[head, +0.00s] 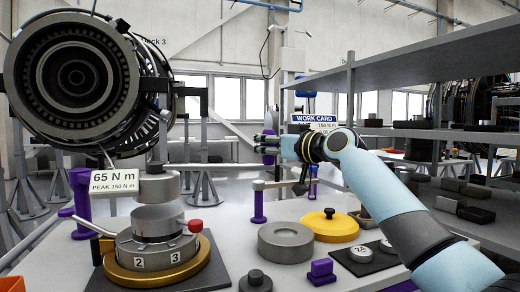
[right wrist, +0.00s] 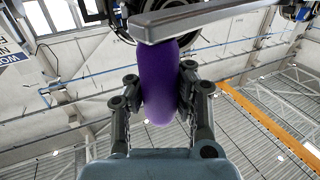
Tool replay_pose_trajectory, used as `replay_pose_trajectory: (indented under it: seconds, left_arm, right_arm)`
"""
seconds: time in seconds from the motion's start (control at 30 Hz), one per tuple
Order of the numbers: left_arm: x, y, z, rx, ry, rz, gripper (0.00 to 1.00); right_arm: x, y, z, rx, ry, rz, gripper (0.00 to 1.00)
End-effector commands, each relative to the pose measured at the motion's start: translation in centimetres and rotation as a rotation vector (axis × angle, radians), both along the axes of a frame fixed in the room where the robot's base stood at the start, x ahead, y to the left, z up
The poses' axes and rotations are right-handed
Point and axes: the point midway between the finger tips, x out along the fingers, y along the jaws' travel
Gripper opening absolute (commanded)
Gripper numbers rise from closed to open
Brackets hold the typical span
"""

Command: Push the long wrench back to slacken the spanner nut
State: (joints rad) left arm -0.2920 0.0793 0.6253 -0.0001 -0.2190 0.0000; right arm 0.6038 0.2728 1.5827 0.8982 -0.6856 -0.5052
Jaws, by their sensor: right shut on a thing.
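My right gripper (head: 266,145) reaches in from the right and points left above the bench. In the right wrist view my right gripper (right wrist: 160,95) is shut on a purple handle (right wrist: 158,70), one finger on each side. A flat grey bar (right wrist: 215,18) crosses the handle's end; it looks like the long wrench. The silver nut assembly (head: 158,250), marked 2 and 3, sits in a gold ring (head: 150,276) at the left. A sign (head: 115,182) reads 65 N m, peak 150 N m. My left gripper is out of view.
A grey disc (head: 285,243), a yellow lid (head: 330,226) and a purple block (head: 321,271) lie on the bench. A purple post (head: 258,207) with a thin bar stands behind them. The engine (head: 80,75) is at the back left, shelves (head: 420,78) at the right.

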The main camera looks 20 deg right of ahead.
Motion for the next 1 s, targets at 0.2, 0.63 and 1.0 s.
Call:
replay_pose_trajectory:
  seconds: [0.2, 0.63, 1.0]
  left_arm:
    - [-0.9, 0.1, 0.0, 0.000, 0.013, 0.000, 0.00]
    - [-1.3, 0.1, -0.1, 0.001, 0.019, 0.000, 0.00]
    - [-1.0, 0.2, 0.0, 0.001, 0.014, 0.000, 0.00]
  right_arm:
    - [0.0, -0.4, -0.2, -0.010, 0.003, -0.007, 0.13]
    - [-0.1, -0.2, -0.2, -0.005, 0.004, -0.002, 0.53]
    - [-2.6, -1.2, -0.3, -0.009, 0.005, -0.002, 0.53]
